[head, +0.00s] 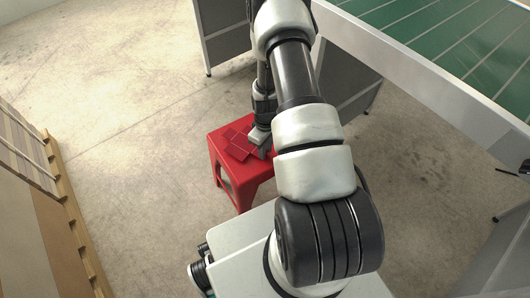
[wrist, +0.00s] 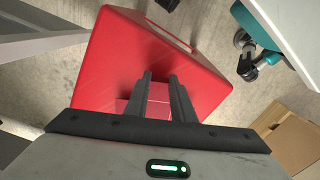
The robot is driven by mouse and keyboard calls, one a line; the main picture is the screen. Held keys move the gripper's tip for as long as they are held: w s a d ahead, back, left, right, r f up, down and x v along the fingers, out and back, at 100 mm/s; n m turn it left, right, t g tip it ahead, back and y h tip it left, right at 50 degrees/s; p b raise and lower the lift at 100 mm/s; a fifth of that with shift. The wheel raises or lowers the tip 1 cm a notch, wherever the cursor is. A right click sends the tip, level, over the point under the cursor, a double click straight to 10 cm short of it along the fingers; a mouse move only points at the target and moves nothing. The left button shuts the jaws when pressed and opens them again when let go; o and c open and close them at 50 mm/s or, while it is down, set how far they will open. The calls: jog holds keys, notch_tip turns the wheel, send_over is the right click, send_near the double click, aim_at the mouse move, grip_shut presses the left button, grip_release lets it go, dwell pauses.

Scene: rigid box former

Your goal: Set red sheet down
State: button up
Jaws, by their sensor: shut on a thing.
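The red sheet (head: 236,141) is a darker red, cross-like flat piece over the top of a red stool (head: 243,178) in the head view. My gripper (head: 263,148) points down at its right side. In the wrist view the two dark fingers of my gripper (wrist: 160,82) are shut on the sheet, whose pinkish part (wrist: 158,92) shows between them. The stool top (wrist: 120,55) fills the space behind the fingers. I cannot tell whether the sheet touches the stool top. Part of the sheet is hidden by my gripper.
A long frame with green panels (head: 440,30) stands at the upper right. A wooden pallet-like stack (head: 60,215) lies along the left edge. The concrete floor (head: 130,110) left of the stool is clear. A brown cardboard piece (wrist: 285,130) shows in the wrist view.

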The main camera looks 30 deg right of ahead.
jog(key=shift+f, duration=0.7)
jog(key=shift+f, duration=0.2)
jog(key=o, duration=1)
